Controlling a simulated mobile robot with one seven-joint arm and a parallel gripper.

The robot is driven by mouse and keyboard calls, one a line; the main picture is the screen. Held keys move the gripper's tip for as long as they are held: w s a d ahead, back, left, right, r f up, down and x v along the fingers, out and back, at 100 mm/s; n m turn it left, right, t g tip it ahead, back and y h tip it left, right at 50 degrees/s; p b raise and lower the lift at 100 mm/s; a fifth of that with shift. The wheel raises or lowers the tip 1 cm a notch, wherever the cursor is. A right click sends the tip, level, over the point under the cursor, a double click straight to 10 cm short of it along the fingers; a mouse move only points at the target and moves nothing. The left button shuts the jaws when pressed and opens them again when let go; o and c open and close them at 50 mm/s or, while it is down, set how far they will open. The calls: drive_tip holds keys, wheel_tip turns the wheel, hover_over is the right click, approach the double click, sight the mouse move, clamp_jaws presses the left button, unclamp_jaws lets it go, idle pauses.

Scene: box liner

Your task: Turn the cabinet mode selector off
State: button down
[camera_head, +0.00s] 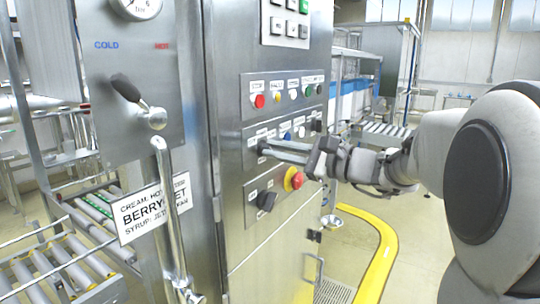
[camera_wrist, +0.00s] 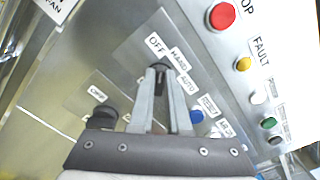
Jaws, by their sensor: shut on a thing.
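The mode selector (camera_wrist: 159,66) is a small black knob on a grey plate with the labels OFF, HAND and AUTO around it in the wrist view. OFF is up and left of the knob, HAND up and right, AUTO to the right. My gripper (camera_wrist: 160,80) is shut on this knob, one finger on each side. The fingers hide much of it, and I cannot tell which label it points to. In the head view my gripper (camera_head: 268,147) reaches from the right to the middle panel of the steel cabinet (camera_head: 275,245).
A red button (camera_head: 259,101) sits in the row above, and a red and yellow emergency stop (camera_head: 293,179) and another black knob (camera_head: 266,201) sit below. A yellow floor rail (camera_head: 385,245) runs at right.

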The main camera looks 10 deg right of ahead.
idle(0.3)
drive_tip(key=c, duration=0.9)
unclamp_jaws()
drive_tip(key=shift+d, duration=0.1)
drive_tip(key=v, duration=1.7)
drive_tip(key=shift+s+d+p, duration=0.1)
drive_tip(key=shift+s+p, duration=0.1)
drive_tip(key=shift+p, duration=0.15)
drive_tip(key=shift+r, duration=0.15)
